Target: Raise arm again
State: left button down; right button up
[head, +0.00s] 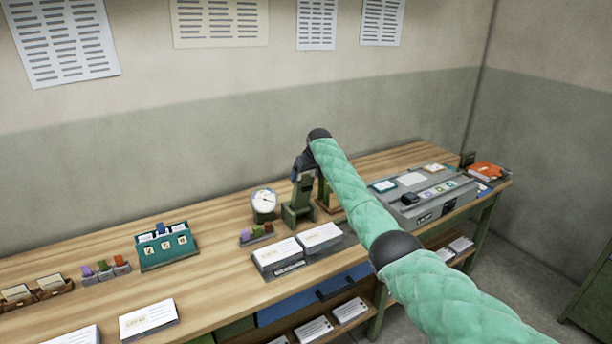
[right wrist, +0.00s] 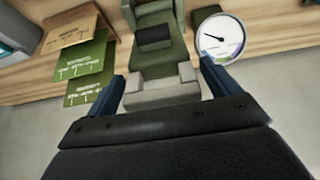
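A green press-like device (head: 299,212) with a raised upright part stands on the workbench (head: 215,222), right of a round white dial (head: 264,201). My right arm reaches in from the lower right, and my right gripper (head: 303,170) is at the top of this device, partly hidden by its wrist. In the right wrist view, the two blue fingers (right wrist: 162,82) stand wide apart. A light grey block (right wrist: 160,92) of the green device (right wrist: 155,45) shows between them; whether the fingers touch it is unclear. My left gripper is out of view.
Right of the device is a grey console (head: 424,203) with buttons, and a red book (head: 486,171). White card stacks (head: 320,237), a teal card box (head: 166,246) and small coloured stamps (head: 105,268) stand to the left. The wall is behind.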

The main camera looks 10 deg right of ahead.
jog(key=shift+s+r, duration=0.15)
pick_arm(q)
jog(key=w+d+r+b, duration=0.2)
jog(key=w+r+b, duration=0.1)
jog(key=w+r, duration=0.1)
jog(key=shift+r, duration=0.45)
pick_arm(e)
jog(key=v, duration=0.7)
jog(key=shift+r, duration=0.15)
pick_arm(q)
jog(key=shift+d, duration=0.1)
pick_arm(e)
jog(key=shift+d, duration=0.1)
